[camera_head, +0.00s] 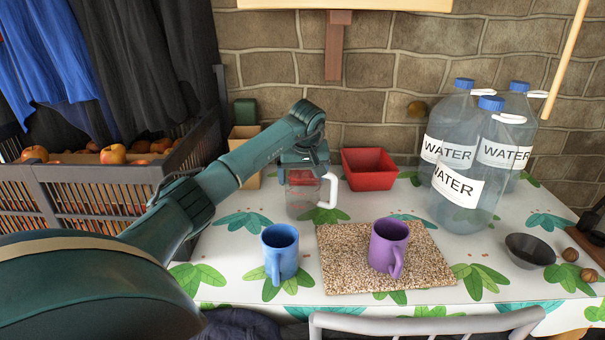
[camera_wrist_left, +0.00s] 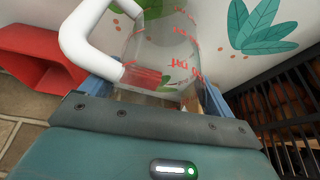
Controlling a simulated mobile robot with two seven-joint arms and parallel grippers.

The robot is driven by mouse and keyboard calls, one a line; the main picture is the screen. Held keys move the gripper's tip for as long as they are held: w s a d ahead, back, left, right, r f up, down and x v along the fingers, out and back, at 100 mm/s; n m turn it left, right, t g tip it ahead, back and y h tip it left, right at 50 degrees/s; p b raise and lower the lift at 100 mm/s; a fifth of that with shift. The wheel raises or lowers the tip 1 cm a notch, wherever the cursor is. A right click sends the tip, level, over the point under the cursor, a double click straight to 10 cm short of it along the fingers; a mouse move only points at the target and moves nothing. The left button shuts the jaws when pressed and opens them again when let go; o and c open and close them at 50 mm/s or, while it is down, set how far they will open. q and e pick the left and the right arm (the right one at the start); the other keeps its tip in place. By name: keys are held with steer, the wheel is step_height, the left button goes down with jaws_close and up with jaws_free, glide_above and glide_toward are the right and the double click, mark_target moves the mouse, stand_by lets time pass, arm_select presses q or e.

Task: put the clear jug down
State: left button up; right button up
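The clear jug (camera_head: 304,200) has a white handle on its right side and red markings. It is upright over the tablecloth, behind the blue mug (camera_head: 280,251). I cannot tell whether its base touches the cloth. My left gripper (camera_head: 303,165) reaches down to the jug's upper part. In the left wrist view the jug (camera_wrist_left: 160,50) sits between the blue fingers of the gripper (camera_wrist_left: 155,92), which close on its sides. The white handle (camera_wrist_left: 88,35) is at the left there. My right gripper is not in view.
A cork mat (camera_head: 340,270) bears a purple mug (camera_head: 388,246). A red tray (camera_head: 368,170) stands behind right of the jug. Several water bottles (camera_head: 465,180) and a dark bowl (camera_head: 530,251) are at the right. A fruit crate (camera_head: 90,195) is at the left.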

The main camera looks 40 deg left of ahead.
arm_select(q)
steer(key=shift+o, duration=1.1)
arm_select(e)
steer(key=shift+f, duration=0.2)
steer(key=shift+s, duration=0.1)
arm_select(q)
steer(key=shift+r, duration=0.15)
steer(key=p+v, duration=0.1)
steer(key=v, duration=1.1)
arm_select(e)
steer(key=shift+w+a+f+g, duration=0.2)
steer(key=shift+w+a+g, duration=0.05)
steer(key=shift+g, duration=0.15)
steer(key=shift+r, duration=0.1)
